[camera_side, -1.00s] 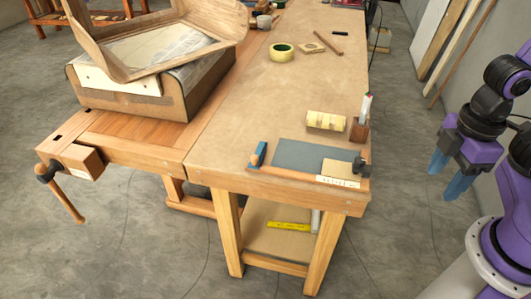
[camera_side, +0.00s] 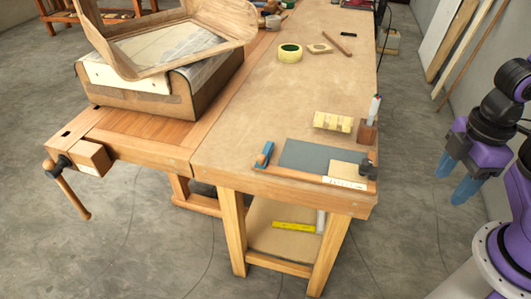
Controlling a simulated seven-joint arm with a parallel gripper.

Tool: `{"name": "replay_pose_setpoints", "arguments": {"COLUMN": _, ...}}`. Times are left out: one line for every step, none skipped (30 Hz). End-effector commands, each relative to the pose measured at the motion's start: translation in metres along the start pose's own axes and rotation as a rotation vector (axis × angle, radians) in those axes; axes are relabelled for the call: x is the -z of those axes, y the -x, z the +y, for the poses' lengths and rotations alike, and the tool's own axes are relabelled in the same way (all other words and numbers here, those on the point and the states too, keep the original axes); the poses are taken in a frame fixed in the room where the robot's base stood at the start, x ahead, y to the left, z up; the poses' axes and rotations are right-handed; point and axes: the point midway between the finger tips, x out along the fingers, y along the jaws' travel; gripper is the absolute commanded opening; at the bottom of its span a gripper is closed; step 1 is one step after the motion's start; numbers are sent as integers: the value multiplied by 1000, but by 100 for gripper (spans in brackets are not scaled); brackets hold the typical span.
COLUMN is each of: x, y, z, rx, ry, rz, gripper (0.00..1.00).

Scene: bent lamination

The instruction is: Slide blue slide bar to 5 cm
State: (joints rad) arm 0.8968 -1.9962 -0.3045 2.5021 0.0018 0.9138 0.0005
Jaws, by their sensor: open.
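The blue slide bar (camera_side: 265,154) stands at the left end of a wooden rail (camera_side: 298,175) along the front edge of the workbench. A grey sheet (camera_side: 309,156) lies to its right. A white scale strip (camera_side: 343,182) with small marks sits near the rail's right end; its numbers are too small to read. A dark block (camera_side: 368,167) stands at the right end. My gripper (camera_side: 458,181), with blue fingers, hangs off the right side of the bench, pointing down. It is open and empty, well apart from the slide bar.
A pale wooden board (camera_side: 348,169) lies on the grey sheet. A striped wooden block (camera_side: 333,122) and a pen holder (camera_side: 367,132) with pens stand behind it. A large wooden case (camera_side: 165,85) is at left. The bench middle is clear.

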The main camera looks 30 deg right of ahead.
Motion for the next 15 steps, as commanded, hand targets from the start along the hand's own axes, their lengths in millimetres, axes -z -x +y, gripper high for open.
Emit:
{"name": "replay_pose_setpoints", "arguments": {"x": 0, "y": 0, "z": 0, "rx": 0, "ry": 0, "rz": 0, "gripper": 56}}
{"name": "replay_pose_setpoints", "arguments": {"x": 0, "y": 0, "z": 0, "rx": 0, "ry": 0, "rz": 0, "gripper": 56}}
{"name": "replay_pose_setpoints", "arguments": {"x": 0, "y": 0, "z": 0, "rx": 0, "ry": 0, "rz": 0, "gripper": 48}}
{"name": "replay_pose_setpoints", "arguments": {"x": 0, "y": 0, "z": 0, "rx": 0, "ry": -1, "rz": 0, "gripper": 48}}
{"name": "replay_pose_setpoints", "arguments": {"x": 2, "y": 0, "z": 1, "rx": 0, "ry": -2, "rz": 0, "gripper": 48}}
{"name": "replay_pose_setpoints", "arguments": {"x": 5, "y": 2, "z": 2, "rx": 0, "ry": -7, "rz": 0, "gripper": 48}}
{"name": "replay_pose_setpoints", "arguments": {"x": 9, "y": 3, "z": 3, "rx": 0, "ry": -12, "rz": -1, "gripper": 48}}
{"name": "replay_pose_setpoints", "arguments": {"x": 14, "y": 4, "z": 5, "rx": 0, "ry": -18, "rz": -1, "gripper": 48}}
{"name": "replay_pose_setpoints", "arguments": {"x": 23, "y": 7, "z": 8, "rx": -1, "ry": -29, "rz": -1, "gripper": 48}}
{"name": "replay_pose_setpoints", "arguments": {"x": 31, "y": 9, "z": 11, "rx": -1, "ry": -39, "rz": -2, "gripper": 48}}
{"name": "replay_pose_setpoints", "arguments": {"x": 40, "y": 11, "z": 14, "rx": -1, "ry": -51, "rz": -2, "gripper": 48}}
{"name": "replay_pose_setpoints", "arguments": {"x": 53, "y": 15, "z": 19, "rx": -2, "ry": -68, "rz": -4, "gripper": 48}}
{"name": "replay_pose_setpoints", "arguments": {"x": 64, "y": 17, "z": 23, "rx": -2, "ry": -82, "rz": -4, "gripper": 48}}
{"name": "replay_pose_setpoints", "arguments": {"x": 75, "y": 20, "z": 28, "rx": -3, "ry": -97, "rz": -5, "gripper": 48}}
{"name": "replay_pose_setpoints", "arguments": {"x": 90, "y": 24, "z": 34, "rx": -3, "ry": -116, "rz": -6, "gripper": 48}}
